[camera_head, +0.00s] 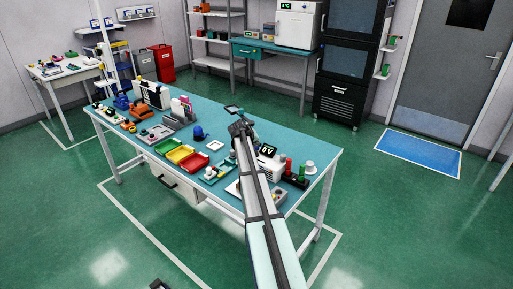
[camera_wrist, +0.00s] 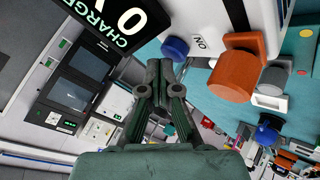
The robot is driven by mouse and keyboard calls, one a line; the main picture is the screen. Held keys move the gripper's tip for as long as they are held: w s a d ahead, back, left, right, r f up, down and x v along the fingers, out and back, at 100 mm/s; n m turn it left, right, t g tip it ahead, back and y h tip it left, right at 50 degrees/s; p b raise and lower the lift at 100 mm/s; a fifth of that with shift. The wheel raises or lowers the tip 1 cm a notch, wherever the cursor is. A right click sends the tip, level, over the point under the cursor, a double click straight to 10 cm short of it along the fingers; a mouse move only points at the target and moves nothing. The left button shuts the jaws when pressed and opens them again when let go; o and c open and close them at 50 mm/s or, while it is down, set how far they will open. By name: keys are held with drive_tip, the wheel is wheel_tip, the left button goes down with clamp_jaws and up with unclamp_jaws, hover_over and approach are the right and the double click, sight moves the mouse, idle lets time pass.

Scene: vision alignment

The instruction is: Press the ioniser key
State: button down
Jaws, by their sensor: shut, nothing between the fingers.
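In the wrist view a round blue key (camera_wrist: 175,47) stands out from a pale device (camera_wrist: 210,15), beside a label that reads as ON or ION. My gripper (camera_wrist: 166,66) is shut and empty, its fingertips just below the blue key in the picture. I cannot tell whether they touch it. A black display (camera_wrist: 110,25) with CHARGE and a 0 is at the upper left. In the head view a lit display (camera_head: 268,151) reading about 0V stands right of my arm on the teal bench (camera_head: 215,137). My arm hides part of that area; the key cannot be made out there.
An orange block (camera_wrist: 238,75) and other bench parts lie right of my gripper in the wrist view. In the head view, red and green posts (camera_head: 301,172) stand right of the display. Coloured trays (camera_head: 180,154) and a blue item (camera_head: 199,133) lie left of my arm.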

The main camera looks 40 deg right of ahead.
sight(256, 147)
drive_tip(key=shift+r+p, duration=0.75)
drive_tip(key=shift+r, duration=2.1)
